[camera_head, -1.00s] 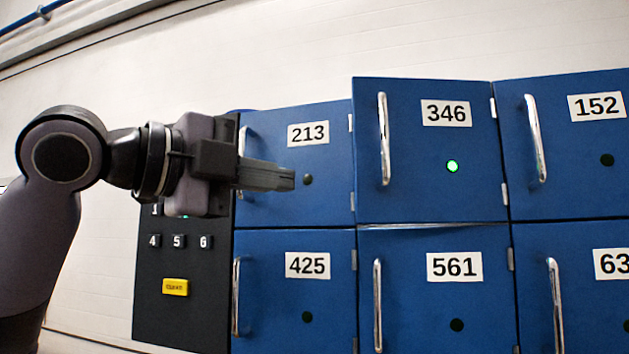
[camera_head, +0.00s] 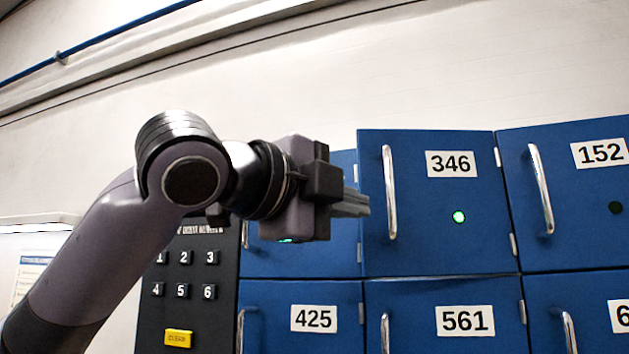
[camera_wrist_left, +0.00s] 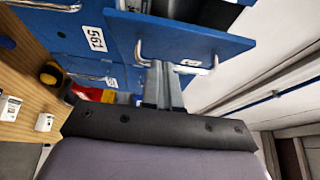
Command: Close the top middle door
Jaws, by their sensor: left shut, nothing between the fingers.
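The top middle door, labelled 346 (camera_head: 440,232), is blue with a silver handle (camera_head: 390,192) on its left side and a lit green light. It stands out from its neighbours, ajar, with hinges on its right edge. In the left wrist view, the door (camera_wrist_left: 185,38) juts out from the locker front. My left gripper (camera_head: 364,204) is shut and empty. Its tips are at the door's left edge, beside the handle in the head view; I cannot tell whether they touch. The fingers (camera_wrist_left: 163,72) also show near the handle in the wrist view. My right gripper is not in view.
Door 152 (camera_head: 562,222) is at the right; doors 425 (camera_head: 285,296) and 561 (camera_head: 445,344) are below. My arm partly hides the top left door. A black keypad panel (camera_head: 155,310) stands at the left. White wall (camera_head: 450,60) is clear above.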

